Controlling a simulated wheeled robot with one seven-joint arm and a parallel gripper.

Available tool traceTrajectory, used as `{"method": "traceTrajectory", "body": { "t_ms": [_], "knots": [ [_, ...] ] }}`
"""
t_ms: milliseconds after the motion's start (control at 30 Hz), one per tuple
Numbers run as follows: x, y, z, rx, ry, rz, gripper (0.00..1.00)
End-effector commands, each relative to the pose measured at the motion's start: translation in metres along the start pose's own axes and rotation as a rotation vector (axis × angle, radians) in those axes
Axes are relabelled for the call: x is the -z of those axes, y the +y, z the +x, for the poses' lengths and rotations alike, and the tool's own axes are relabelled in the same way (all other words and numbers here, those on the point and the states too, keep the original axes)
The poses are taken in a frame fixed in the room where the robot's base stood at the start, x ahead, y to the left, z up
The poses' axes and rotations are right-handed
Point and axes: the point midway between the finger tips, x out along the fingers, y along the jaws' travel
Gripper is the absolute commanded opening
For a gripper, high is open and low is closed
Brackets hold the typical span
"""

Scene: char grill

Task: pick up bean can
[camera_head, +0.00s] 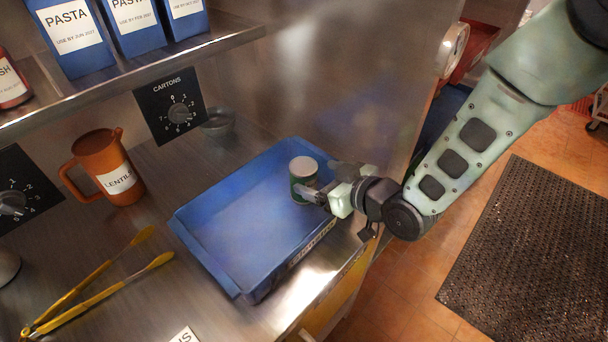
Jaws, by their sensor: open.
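The bean can (303,175) is a small green can with a pale grey lid. It stands upright inside the blue tray (205,246), towards the tray's right side. My gripper (318,186) reaches in from the right at the can's height, over the tray's right wall. Its jaws are open, with the fingertips at the can's right side. I cannot tell whether a finger touches the can. Part of the can's lower right side is hidden by a finger.
Yellow tongs (91,288) and an orange jug (108,170) labelled lentils are left of the tray. A small grey bowl (218,122) stands behind it. A shelf with blue pasta boxes (78,38) overhangs the upper left. The counter's front edge lies just right of the tray.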

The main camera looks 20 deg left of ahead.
Motion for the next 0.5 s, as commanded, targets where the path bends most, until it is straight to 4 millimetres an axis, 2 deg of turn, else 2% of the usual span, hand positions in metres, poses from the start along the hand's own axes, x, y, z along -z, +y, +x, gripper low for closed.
{"method": "traceTrajectory", "body": {
  "t_ms": [267,500],
  "knots": [
    [-0.001,-0.002,0.018,0.001,-0.002,0.000,0.80],
    [-0.004,-0.004,0.048,0.000,0.000,0.000,0.80]
  ]
}}
